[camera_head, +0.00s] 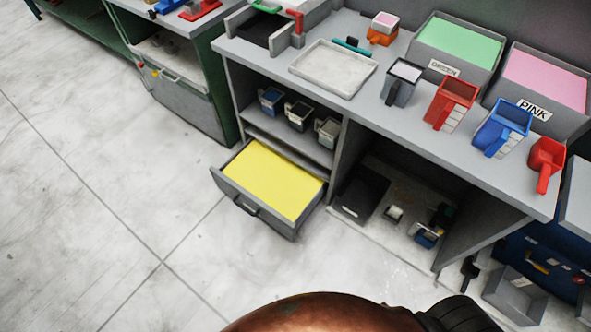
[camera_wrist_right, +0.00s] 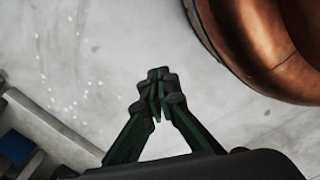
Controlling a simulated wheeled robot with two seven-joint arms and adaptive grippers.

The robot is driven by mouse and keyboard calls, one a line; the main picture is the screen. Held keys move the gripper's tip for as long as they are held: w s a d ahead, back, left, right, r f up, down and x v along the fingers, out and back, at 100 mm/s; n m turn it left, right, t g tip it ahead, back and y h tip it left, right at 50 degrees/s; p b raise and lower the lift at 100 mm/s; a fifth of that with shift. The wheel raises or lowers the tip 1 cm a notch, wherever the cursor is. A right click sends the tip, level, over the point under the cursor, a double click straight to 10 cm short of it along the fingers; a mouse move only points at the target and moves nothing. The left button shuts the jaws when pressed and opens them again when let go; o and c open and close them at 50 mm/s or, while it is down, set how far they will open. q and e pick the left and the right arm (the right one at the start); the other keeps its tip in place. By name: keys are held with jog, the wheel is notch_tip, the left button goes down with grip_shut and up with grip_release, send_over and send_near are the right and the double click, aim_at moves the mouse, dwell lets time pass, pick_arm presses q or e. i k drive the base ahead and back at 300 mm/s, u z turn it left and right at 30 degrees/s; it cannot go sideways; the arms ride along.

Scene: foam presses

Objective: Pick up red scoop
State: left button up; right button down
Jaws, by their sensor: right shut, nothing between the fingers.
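A smaller all-red scoop (camera_head: 546,160) sits at the counter's right end. My right gripper (camera_wrist_right: 158,92) is shut and empty over pale floor in the right wrist view. Its fingertips do not show in the head view, and no scoop shows in the wrist view. My left gripper is in neither view.
Bins of green (camera_head: 457,45) and pink (camera_head: 546,80) material stand behind the scoops. A pale tray (camera_head: 333,69) lies left of them on the counter. A drawer with yellow contents (camera_head: 268,181) sticks out below. Open floor (camera_head: 110,200) lies to the left.

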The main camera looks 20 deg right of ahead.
aim_at(547, 157)
jog(key=z, duration=2.4)
